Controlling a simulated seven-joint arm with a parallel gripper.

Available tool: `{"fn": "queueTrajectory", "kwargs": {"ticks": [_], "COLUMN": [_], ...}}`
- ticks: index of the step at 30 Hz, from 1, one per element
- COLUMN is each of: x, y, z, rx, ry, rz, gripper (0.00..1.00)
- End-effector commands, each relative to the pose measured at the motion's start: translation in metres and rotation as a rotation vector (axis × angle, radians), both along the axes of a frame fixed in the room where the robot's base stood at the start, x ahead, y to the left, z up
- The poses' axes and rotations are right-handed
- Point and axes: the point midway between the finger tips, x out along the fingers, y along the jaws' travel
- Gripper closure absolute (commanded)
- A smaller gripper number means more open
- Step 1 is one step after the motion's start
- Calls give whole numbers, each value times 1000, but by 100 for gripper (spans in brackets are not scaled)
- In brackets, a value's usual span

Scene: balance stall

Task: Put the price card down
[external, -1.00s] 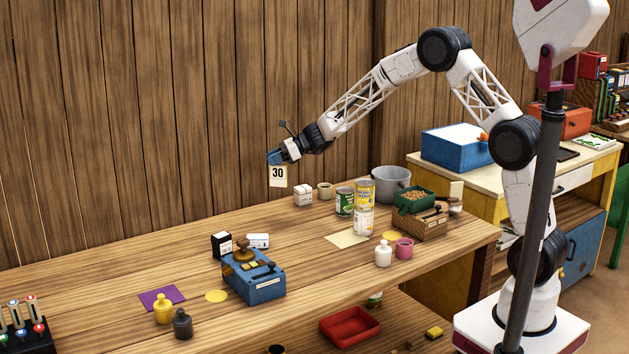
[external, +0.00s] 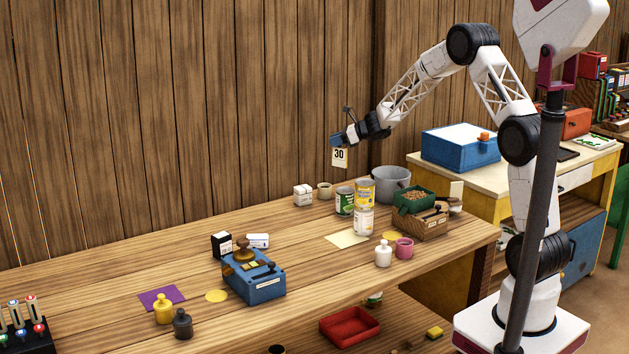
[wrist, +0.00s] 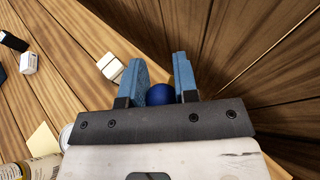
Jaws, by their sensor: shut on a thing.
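The price card (external: 340,157), a small cream card with "30" on it, hangs upright below my gripper (external: 338,142) in the external view. My gripper is shut on it and holds it in the air, well above the far side of the table. In the wrist view a round dark blue knob (wrist: 160,95) shows between the two blue fingers (wrist: 158,78); the card's face is hidden there.
A blue scale (external: 253,276) sits left of centre. The wooden table (external: 110,265) has free room at the left. A plank wall (external: 200,110) rises behind.

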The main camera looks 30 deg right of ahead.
Motion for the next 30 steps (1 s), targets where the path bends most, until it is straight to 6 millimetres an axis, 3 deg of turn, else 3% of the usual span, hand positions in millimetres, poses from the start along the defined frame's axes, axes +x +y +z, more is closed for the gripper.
{"fn": "queueTrajectory", "kwargs": {"ticks": [3,7,20,30], "x": [-1,-1,-1,-1], "y": [-19,-29,-31,-30], "z": [0,0,-1,-38], "rx": [0,0,0,0], "ry": [1,0,1,3], "rz": [-22,-34,-35,-35], "gripper": [100,100,100,100]}}
